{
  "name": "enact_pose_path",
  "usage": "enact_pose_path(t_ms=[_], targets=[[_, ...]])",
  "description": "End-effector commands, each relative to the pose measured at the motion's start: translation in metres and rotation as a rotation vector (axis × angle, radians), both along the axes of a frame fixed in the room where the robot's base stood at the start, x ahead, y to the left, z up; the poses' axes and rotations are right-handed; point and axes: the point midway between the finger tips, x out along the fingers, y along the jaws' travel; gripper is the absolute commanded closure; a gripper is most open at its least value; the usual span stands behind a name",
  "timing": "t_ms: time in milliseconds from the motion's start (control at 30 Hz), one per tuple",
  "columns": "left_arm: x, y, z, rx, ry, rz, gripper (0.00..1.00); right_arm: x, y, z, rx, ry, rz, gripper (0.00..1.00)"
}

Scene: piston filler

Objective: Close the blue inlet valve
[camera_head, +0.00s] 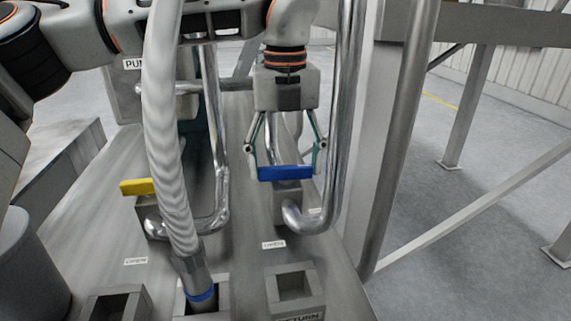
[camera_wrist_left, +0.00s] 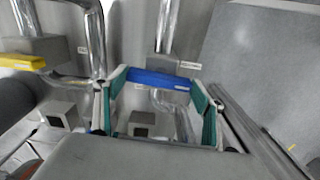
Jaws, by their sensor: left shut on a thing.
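The blue inlet valve handle (camera_head: 285,173) is a flat bar lying crosswise over a grey valve block on a bent metal pipe (camera_head: 318,218). My left gripper (camera_head: 285,168) reaches down from above and is shut on the blue handle, with one finger at each end of the bar. In the left wrist view the blue handle (camera_wrist_left: 160,79) spans between the fingertips of the left gripper (camera_wrist_left: 158,86). The valve block is partly hidden below the handle. My right gripper is not in view.
A yellow valve handle (camera_head: 137,187) sits to the left on another pipe. A thick ribbed hose (camera_head: 165,120) runs down in front of it to a socket. A tall metal pipe (camera_head: 347,100) and a grey post (camera_head: 392,150) stand close on the gripper's right. Open floor lies beyond.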

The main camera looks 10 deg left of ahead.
Motion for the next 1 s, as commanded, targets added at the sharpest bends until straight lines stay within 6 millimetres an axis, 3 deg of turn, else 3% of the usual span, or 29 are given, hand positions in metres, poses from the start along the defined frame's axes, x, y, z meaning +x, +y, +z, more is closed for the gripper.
enact_pose_path(t_ms=[700, 733, 800, 1000], targets=[[0.0007, 0.0001, 0.0017, -0.001, -0.003, 0.081, 0.52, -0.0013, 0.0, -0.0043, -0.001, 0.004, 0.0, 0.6], [0.0007, 0.0001, 0.0017, -0.001, -0.003, 0.081, 0.28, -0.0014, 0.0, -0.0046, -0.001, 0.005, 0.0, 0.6], [0.0008, 0.0002, 0.0017, -0.001, -0.003, 0.081, 0.14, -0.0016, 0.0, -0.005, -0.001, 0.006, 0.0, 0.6], [0.0004, 0.0, 0.0008, 0.0, -0.002, 0.079, 0.14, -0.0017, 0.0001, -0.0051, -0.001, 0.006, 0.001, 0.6]])
